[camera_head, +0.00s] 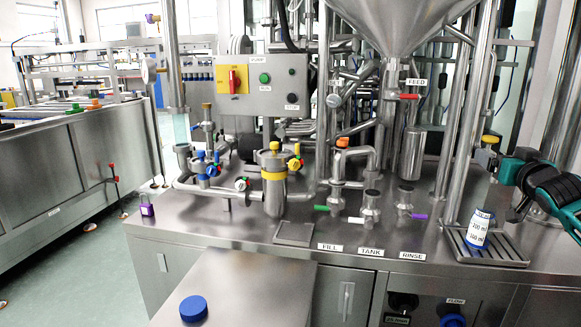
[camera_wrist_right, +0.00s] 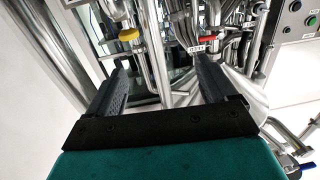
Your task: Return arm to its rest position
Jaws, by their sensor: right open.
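My right gripper (camera_head: 502,187) is in the head view at the right edge, on a teal and black arm, above and right of a drip tray. In the right wrist view its two dark fingers (camera_wrist_right: 160,88) stand wide apart with nothing held between them. A blue and white container (camera_head: 479,229) with volume marks stands slightly tilted on the slotted drip tray (camera_head: 513,262), apart from the gripper. A blue round cap (camera_head: 193,308) lies on the steel surface at the front. My left gripper is not in view.
A steel machine with a funnel (camera_head: 395,22), pipes and coloured valves stands close behind the counter (camera_head: 330,240). A control box (camera_head: 262,85) is at the back. A vertical pipe (camera_head: 468,120) rises left of my right gripper. The front steel surface (camera_head: 250,285) is mostly clear.

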